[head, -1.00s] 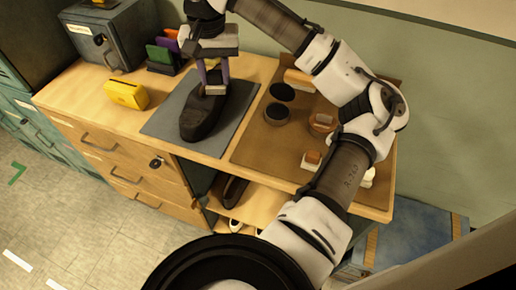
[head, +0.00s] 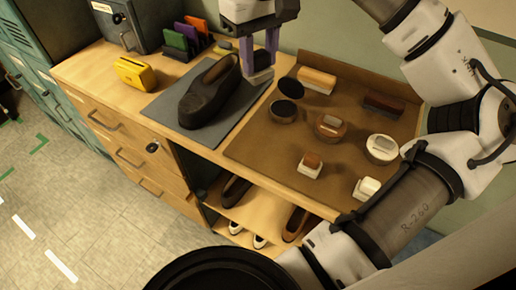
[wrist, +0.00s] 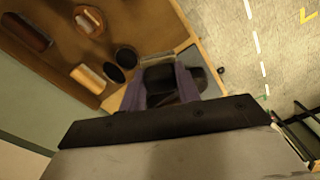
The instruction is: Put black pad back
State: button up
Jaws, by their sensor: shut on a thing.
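My gripper (head: 259,60) is shut on a small block, which I take as the black pad (head: 262,77). The block looks pale in the head view and dark between the purple fingers in the wrist view (wrist: 160,82). It hangs beside the right edge of the grey mat, right of the dark shoe (head: 208,95). A dark rack (head: 186,52) at the back holds upright orange (head: 197,24), purple (head: 186,32) and green (head: 176,42) pads. A small olive block (head: 222,46) lies near the rack's right end.
A yellow box (head: 135,73) stands at the left on the wooden counter. The brown mat (head: 240,148) carries brushes, a black disc (head: 291,88) and several tins at the right. A grey metal box (head: 125,20) stands behind. Shoes fill the open shelf below.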

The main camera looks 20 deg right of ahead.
jog(key=shift+s+d, duration=0.1)
jog(key=shift+s, duration=0.1)
jog(key=shift+s+f, duration=0.1)
notch_tip(320, 180, down, 20)
jog(key=shift+r+p, duration=0.2)
jog(key=shift+p, duration=0.55)
jog(key=shift+f, duration=0.1)
jog(key=shift+f, duration=0.1)
jog(key=o, duration=0.9)
notch_tip(320, 180, up, 12)
jog(key=shift+r+b, duration=0.25)
jog(key=shift+b, duration=0.25)
